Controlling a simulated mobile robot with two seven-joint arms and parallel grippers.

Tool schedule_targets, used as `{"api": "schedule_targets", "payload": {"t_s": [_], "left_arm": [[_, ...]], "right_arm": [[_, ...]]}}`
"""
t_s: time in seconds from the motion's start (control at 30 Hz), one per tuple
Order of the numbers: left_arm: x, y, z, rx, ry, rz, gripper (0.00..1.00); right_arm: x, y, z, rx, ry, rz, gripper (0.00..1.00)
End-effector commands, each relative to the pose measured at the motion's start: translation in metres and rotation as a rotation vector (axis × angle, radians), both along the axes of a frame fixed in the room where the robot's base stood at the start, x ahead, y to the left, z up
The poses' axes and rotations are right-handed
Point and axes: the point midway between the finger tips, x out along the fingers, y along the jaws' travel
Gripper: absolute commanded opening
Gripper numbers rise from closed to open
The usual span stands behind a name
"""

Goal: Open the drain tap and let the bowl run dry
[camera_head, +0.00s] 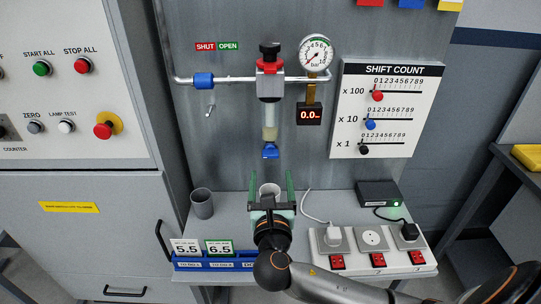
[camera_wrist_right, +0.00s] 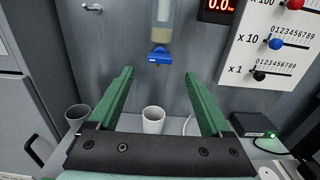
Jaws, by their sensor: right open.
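The clear bowl (camera_head: 270,118) hangs below the regulator (camera_head: 270,75) on the pipe and holds cloudy yellowish liquid low down. The blue drain tap (camera_head: 270,151) sits at its bottom; it also shows in the right wrist view (camera_wrist_right: 160,55). I cannot tell how the tap is turned. A white cup (camera_wrist_right: 153,121) stands on the bench under the tap, partly hidden in the head view. My right gripper (camera_head: 271,178) has its green fingers spread and empty, below the tap and pointing at it, touching nothing that I can see. My left gripper is not in view.
A grey cup (camera_head: 202,204) stands left. A blue card rack (camera_head: 225,265) and a switched socket strip (camera_head: 375,250) line the bench front. A black box (camera_head: 379,193) sits right. The gauge (camera_head: 316,54) and the 0.0 display (camera_head: 310,115) are right of the regulator.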

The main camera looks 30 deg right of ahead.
Motion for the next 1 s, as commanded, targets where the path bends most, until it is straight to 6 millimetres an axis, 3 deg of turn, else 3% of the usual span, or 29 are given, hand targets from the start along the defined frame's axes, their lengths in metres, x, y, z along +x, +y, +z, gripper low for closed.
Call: {"api": "schedule_targets", "payload": {"t_s": [0.2,0.4,0.83,1.0], "left_arm": [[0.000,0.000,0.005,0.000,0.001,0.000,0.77],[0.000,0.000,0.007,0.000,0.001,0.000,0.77],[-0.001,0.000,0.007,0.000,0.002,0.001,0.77],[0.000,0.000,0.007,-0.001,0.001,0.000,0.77]], "right_arm": [[0.040,-0.024,0.002,-0.002,-0.001,-0.002,0.82],[0.064,-0.037,0.001,0.002,-0.001,-0.001,0.82],[0.072,-0.042,0.000,0.002,0.000,0.000,0.82],[0.072,-0.042,0.000,0.002,0.000,0.000,0.63]]}}
